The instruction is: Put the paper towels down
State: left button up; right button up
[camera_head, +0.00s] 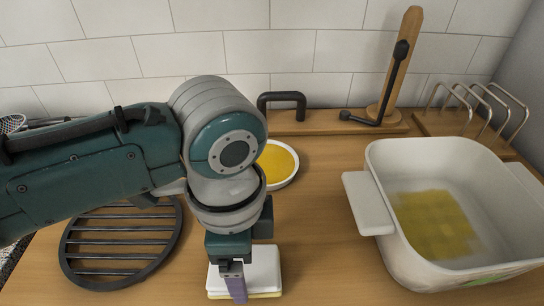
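A flat white block with a pale yellow lower layer (262,271), perhaps the paper towels, is at the bottom middle of the head view. My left gripper (236,282) points down over it. One purple-grey finger shows in front of the block and overlaps its near edge. The other fingertip is hidden, so I cannot tell whether the fingers are closed on the block. I cannot tell whether the block touches the counter. My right gripper is not in view.
A white square dish (375,212) with a yellow patch inside fills the right. A dark round grate (115,262) lies at left, a yellow-filled round dish (278,163) behind my arm. A wooden holder (400,65) and wire rack (475,108) stand at the back. Counter between block and square dish is clear.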

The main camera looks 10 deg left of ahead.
pick_arm(q)
jog(key=shift+f, duration=0.25)
jog(key=shift+f, duration=0.15)
jog(key=o, duration=1)
